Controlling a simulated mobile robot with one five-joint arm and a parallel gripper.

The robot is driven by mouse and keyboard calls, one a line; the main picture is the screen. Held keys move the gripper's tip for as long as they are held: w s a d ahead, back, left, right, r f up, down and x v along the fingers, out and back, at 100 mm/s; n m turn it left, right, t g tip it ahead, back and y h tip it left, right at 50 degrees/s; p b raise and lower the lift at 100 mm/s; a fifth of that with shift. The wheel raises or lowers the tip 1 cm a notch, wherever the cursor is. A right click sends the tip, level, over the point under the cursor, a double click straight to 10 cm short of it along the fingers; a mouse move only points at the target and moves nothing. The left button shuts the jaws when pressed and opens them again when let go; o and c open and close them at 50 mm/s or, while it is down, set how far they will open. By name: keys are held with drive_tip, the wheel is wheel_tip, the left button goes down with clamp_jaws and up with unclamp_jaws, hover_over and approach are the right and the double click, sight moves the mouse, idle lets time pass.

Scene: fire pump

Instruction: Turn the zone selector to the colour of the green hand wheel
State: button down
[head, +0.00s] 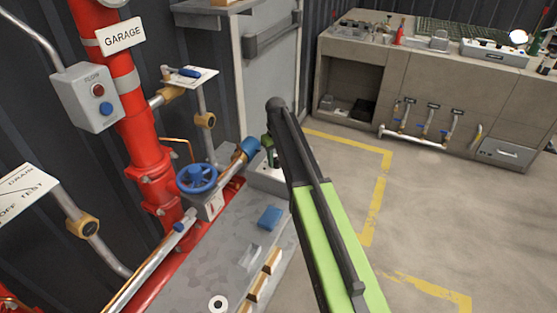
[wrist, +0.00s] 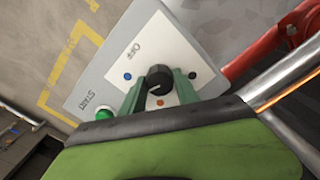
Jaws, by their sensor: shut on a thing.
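The zone selector is a black knob (wrist: 157,80) on a white plate in the wrist view. Coloured dots surround it: one blue, one orange and one dark, with the word OFF above. My gripper (wrist: 157,86) has its green fingers on both sides of the knob and is shut on it. The knob's pointer direction is hard to make out. In the head view my gripper (head: 267,147) is partly hidden behind my arm, over the selector's grey box (head: 266,180). No green hand wheel is visible; the hand wheel in the head view is blue (head: 197,178).
A green button (wrist: 104,114) marked START sits on the same box. Red pipework (head: 140,140) and a grey button box (head: 88,97) stand at the left in the head view. A blue block (head: 269,217) lies on the grey bench. Open floor is at the right.

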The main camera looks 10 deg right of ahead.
sight(276, 160)
drive_tip(key=shift+s+n, duration=0.15)
drive_tip(key=shift+n, duration=1.45)
drive_tip(key=c, duration=1)
unclamp_jaws()
drive_tip(key=shift+o, duration=0.5)
drive_tip(key=shift+r, duration=0.1)
wheel_tip(276, 160, up, 17)
drive_tip(key=p, duration=1.7)
drive_tip(key=shift+r, duration=0.15)
